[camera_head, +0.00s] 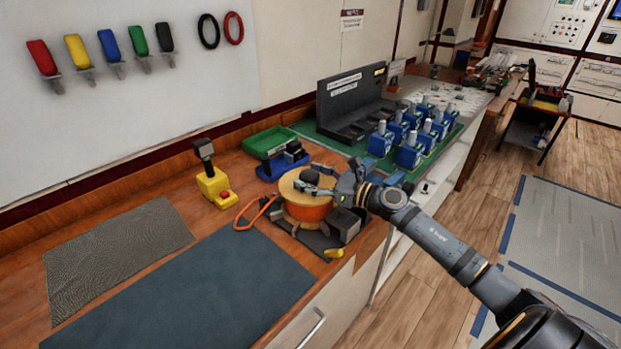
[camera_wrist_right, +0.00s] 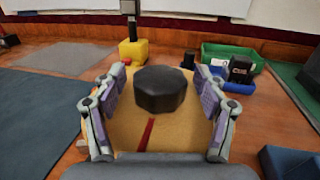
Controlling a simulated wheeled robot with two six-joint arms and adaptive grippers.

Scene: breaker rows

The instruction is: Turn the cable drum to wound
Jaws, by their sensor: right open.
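The cable drum (camera_head: 307,208) stands on a dark base on the wooden bench, with a pale wooden top flange and orange cable around its middle. A dark faceted knob (camera_wrist_right: 161,89) sits on top of the drum, and a red line marks the flange in the right wrist view. My right gripper (camera_wrist_right: 164,92) is open over the drum top, with one finger on each side of the knob. A gap shows between the fingers and the knob. It also shows in the head view (camera_head: 322,182). My left gripper is not in view.
A yellow box with a lever (camera_head: 213,187) stands left of the drum. A green bin (camera_head: 269,142) and a blue tray (camera_head: 270,171) are behind it. Several blue breaker units (camera_head: 410,153) stand right. A dark mat (camera_head: 190,295) lies at front left.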

